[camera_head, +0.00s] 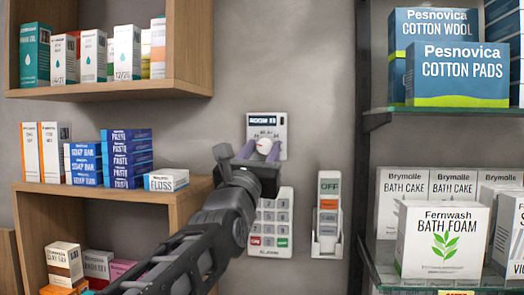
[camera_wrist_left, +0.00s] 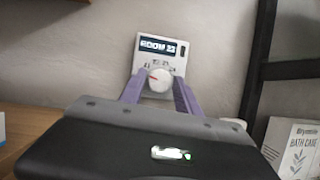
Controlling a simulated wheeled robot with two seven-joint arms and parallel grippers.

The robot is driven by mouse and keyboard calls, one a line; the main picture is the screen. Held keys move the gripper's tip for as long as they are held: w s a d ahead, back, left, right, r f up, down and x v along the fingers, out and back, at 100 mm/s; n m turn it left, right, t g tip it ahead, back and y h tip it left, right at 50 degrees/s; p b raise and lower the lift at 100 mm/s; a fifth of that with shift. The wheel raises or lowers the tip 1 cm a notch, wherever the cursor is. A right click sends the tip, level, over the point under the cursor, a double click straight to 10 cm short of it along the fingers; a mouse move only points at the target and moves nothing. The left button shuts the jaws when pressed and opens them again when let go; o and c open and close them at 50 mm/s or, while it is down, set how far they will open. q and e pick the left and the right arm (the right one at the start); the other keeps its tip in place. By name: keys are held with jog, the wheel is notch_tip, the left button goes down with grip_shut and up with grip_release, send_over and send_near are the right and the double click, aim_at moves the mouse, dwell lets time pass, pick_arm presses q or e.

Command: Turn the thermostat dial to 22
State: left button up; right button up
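The white thermostat (camera_head: 282,124) is on the grey wall, with a dark display above a round white dial (camera_head: 264,146). The display reads "ROOM" and a number too small to read surely. In the left wrist view the dial (camera_wrist_left: 159,80) has a red mark on its left side. My left gripper (camera_head: 261,150) is at the thermostat, its purple fingers on either side of the dial. In the left wrist view the fingers (camera_wrist_left: 159,88) stand apart with the dial between their tips; narrow gaps seem to show, so it looks open. My right gripper is not in view.
A white keypad (camera_head: 270,222) is on the wall below the thermostat, partly behind my left arm. A switch panel marked OFF (camera_head: 328,213) is to its right. Wooden shelves (camera_head: 110,91) with boxes are at left, glass shelves (camera_head: 430,114) with boxes at right.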

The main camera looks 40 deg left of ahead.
pick_arm(q)
grip_shut()
dwell(0.3)
jog(key=m+h+b, duration=0.2)
jog(key=m+b, duration=0.1)
jog(key=m, duration=0.1)
jog(key=shift+f+t+b, duration=0.1)
jog(key=shift+t+b, duration=0.2)
jog(key=shift+b, duration=0.05)
jog(key=m+h+b, duration=0.1)
jog(key=m+h, duration=0.1)
jog(key=m, duration=0.3)
jog(key=m+h, duration=0.1)
jog(key=shift+s+a+r+m+g, duration=0.1)
jog(key=shift+a+r+m+g, duration=0.05)
jog(key=shift+r+m+g, duration=0.25)
jog(key=m+h+p, duration=0.1)
jog(key=m, duration=0.1)
jog(key=shift+m+g, duration=0.3)
jog(key=shift+m+g+p, duration=0.3)
jog(key=shift+m+p, duration=0.2)
jog(key=shift+m, duration=0.4)
